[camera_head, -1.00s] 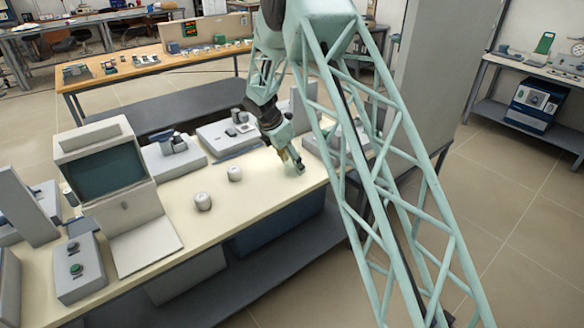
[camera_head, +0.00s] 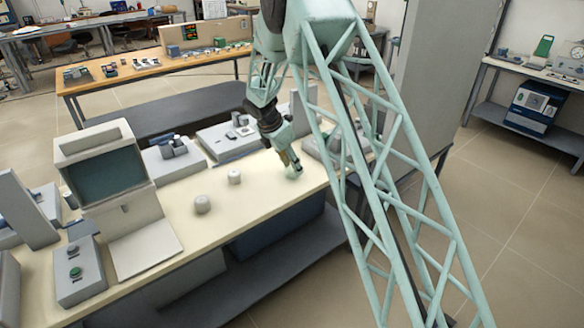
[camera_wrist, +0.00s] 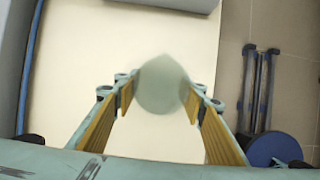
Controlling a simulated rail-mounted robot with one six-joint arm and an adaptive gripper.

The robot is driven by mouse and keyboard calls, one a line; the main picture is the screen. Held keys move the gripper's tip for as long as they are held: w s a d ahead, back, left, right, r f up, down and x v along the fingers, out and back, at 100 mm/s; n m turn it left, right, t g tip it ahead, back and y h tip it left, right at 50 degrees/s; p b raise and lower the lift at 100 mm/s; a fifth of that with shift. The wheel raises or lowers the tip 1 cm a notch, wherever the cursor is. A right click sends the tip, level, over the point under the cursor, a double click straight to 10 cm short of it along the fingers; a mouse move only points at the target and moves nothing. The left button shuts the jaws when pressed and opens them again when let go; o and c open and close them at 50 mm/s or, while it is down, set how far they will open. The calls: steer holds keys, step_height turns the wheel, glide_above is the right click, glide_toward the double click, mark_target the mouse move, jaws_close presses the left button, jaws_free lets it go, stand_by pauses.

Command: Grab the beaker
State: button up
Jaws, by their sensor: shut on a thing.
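My gripper (camera_head: 294,168) is low over the right part of the cream bench top in the head view. In the wrist view, my gripper (camera_wrist: 160,105) has its two yellow-padded fingers on either side of a pale grey-green, translucent rounded beaker (camera_wrist: 162,84), shut on it. In the head view the beaker (camera_head: 292,174) is a small pale shape at the fingertips, largely hidden by them. I cannot tell whether its base touches the bench.
Two small white containers (camera_head: 202,204) (camera_head: 234,176) stand on the bench (camera_head: 215,230) left of my gripper. Grey instruments (camera_head: 172,158) line its back. A box with a dark screen (camera_head: 105,175) stands at left. The bench's front edge is close by.

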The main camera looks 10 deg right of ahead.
steer(key=shift+r+p, duration=0.5)
steer(key=shift+r, duration=1.1)
steer(key=s+a, duration=0.3)
steer(key=s, duration=0.4)
steer(key=s+a+r+p, duration=0.1)
steer(key=s+a, duration=0.2)
steer(key=s, duration=0.5)
steer(key=shift+r, duration=0.2)
